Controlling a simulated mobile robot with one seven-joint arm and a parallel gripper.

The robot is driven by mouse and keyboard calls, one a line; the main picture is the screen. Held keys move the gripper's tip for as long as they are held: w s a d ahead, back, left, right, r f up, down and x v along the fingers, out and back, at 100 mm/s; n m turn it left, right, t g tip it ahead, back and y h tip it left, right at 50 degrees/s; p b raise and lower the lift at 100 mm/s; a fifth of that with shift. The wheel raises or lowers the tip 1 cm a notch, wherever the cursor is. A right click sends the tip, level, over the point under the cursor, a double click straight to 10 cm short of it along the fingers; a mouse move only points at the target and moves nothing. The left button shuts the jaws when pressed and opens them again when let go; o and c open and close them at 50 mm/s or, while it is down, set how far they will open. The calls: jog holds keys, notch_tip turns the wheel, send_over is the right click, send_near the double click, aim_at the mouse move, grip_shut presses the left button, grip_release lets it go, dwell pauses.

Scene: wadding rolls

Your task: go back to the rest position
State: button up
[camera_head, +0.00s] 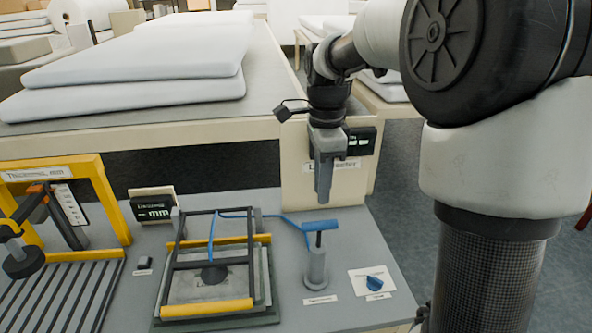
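My gripper (323,192) points down above the right part of the grey bench (350,240). It hangs above and a little right of the blue-handled pump (317,265), apart from it. I see the fingers nearly edge-on, one in line with the other, so the gap between them does not show. No object is visible in the gripper.
A framed press (215,265) with yellow bars stands left of the pump, linked by a blue hose. A blue knob (374,283) is at right. A yellow gauge frame (100,195) is at left. White wadding sheets (140,60) lie behind. Open floor is at right.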

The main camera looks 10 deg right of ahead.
jog(key=s+r+n+t+p, duration=0.1)
jog(key=s+r+n+t, duration=0.1)
jog(key=s+n, duration=0.7)
jog(key=s+r+n+t+p, duration=0.1)
jog(key=s+r+n+t, duration=0.2)
jog(key=s+n, duration=0.6)
jog(key=s+r, duration=0.2)
jog(key=s, duration=0.1)
jog(key=shift+t+p, duration=0.3)
jog(key=shift+p, duration=0.05)
jog(key=shift+w+r, duration=0.1)
jog(key=shift+r, duration=0.05)
grip_shut()
jog(key=m+g+p, duration=0.1)
jog(key=m+g, duration=0.5)
send_over(320, 222)
notch_tip(320, 222, down, 7)
notch_tip(320, 222, down, 6)
jog(key=b, duration=0.4)
